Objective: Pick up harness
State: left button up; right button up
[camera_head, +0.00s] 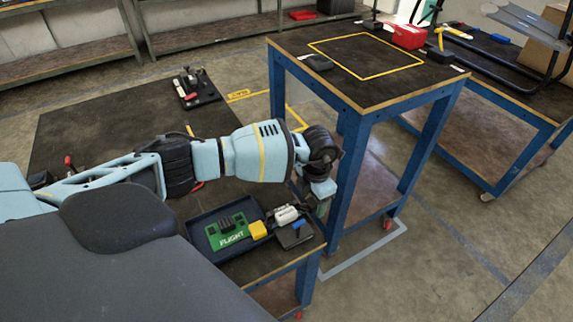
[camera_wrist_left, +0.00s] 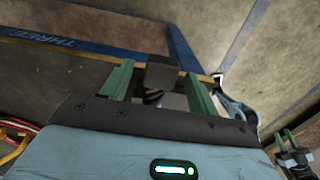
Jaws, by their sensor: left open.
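I cannot pick out the harness for certain. Red and yellow wires (camera_wrist_left: 14,148) show at the lower left edge of the left wrist view, cut off by the frame. My left gripper (camera_head: 322,206) points down above the right end of the tray's table. Its green fingers (camera_wrist_left: 157,78) are apart, with a dark block showing between them.
A tall blue-legged table (camera_head: 375,92) stands just behind my left gripper, with a red box (camera_head: 409,36) on it. A small black stand (camera_head: 197,92) is on the dark mat (camera_head: 95,122). Another blue-framed bench (camera_head: 505,150) is at the right.

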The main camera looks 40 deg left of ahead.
pick_arm(q)
jog(key=shift+f, duration=0.1)
jog(key=c, duration=1.1)
jog(key=shift+c, duration=0.2)
notch_tip(320, 180, up, 10)
jog(key=shift+p, duration=0.4)
